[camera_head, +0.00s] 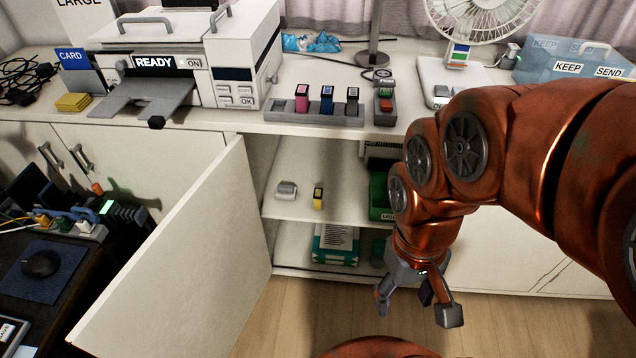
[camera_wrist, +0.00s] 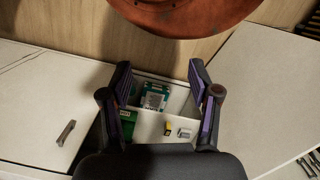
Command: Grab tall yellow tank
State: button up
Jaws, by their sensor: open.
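The tall yellow tank (camera_head: 318,197) is a small upright block with a dark top on the upper shelf inside the open cabinet. It also shows in the wrist view as a small yellow shape (camera_wrist: 168,129) between and beyond my fingers. My gripper (camera_head: 414,302) is open and empty, in front of the cabinet and lower right of the tank in the head view. It is well apart from the tank. In the wrist view my gripper's two fingers (camera_wrist: 162,85) are spread wide.
A grey-white item (camera_head: 286,190) stands left of the tank on the shelf (camera_head: 290,210). A green box (camera_head: 379,192) is to the right. The cabinet door (camera_head: 190,265) stands open at left. Coloured tanks sit in a rack (camera_head: 310,113) on the counter. A teal-white pack (camera_head: 336,246) is below.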

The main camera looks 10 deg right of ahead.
aim_at(317, 197)
jog(key=k, duration=0.6)
jog(key=u, duration=1)
jog(key=i, duration=1.4)
jog(key=z, duration=0.35)
